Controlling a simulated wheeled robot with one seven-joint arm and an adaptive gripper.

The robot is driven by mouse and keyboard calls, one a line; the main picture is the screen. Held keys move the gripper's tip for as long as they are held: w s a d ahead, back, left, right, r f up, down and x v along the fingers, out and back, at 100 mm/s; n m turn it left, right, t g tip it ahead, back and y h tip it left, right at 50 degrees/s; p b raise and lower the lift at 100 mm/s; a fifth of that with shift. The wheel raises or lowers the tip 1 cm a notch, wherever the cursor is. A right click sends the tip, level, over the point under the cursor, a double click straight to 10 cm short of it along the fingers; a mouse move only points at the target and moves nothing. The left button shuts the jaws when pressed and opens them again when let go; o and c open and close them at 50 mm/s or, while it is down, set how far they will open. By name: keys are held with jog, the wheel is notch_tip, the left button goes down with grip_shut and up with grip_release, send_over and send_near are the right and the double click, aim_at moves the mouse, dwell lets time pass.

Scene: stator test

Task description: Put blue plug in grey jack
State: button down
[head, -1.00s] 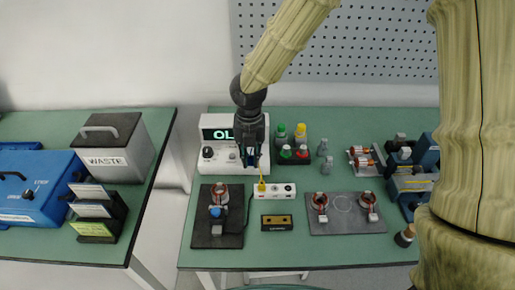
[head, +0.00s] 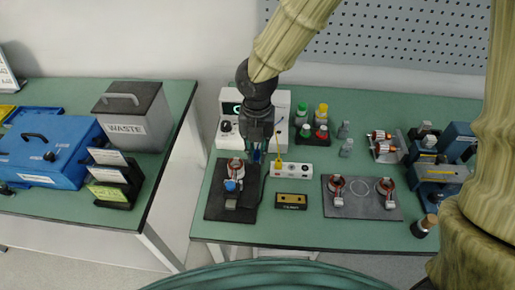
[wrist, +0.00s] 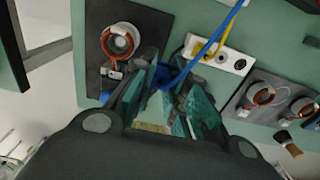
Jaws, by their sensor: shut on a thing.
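My gripper (wrist: 170,95) is shut on the blue plug (wrist: 165,76). In the head view my gripper (head: 257,150) hangs over the back right corner of the left dark mat, left of the white socket strip (head: 303,169). The strip also shows in the wrist view (wrist: 215,68), to the right of the plug and apart from it. A yellow plug (head: 279,161) sits at its left end. Round jacks show on the strip, but I cannot tell which is grey.
A stator (head: 236,168) in a fixture stands on the left mat (head: 216,205). A black block with a brass top (head: 291,201) lies before the strip. Two stators lie on the right mat (head: 362,211). Bottles (head: 321,115) and a white tester (head: 230,140) stand behind.

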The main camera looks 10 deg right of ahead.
jog(key=shift+r+p, duration=0.2)
jog(key=shift+p, duration=0.25)
jog(key=shift+f, duration=0.1)
jog(key=shift+d+p, duration=0.3)
jog(key=shift+d, duration=0.25)
jog(key=d+p, duration=0.3)
jog(key=d, duration=0.6)
jog(key=shift+s+p, duration=0.25)
jog(key=shift+p, duration=0.05)
jog(key=shift+d+f, duration=0.1)
jog(key=shift+f+b, duration=0.85)
jog(key=shift+f, duration=1.2)
jog(key=shift+f+p, duration=0.2)
jog(key=shift+p, duration=0.3)
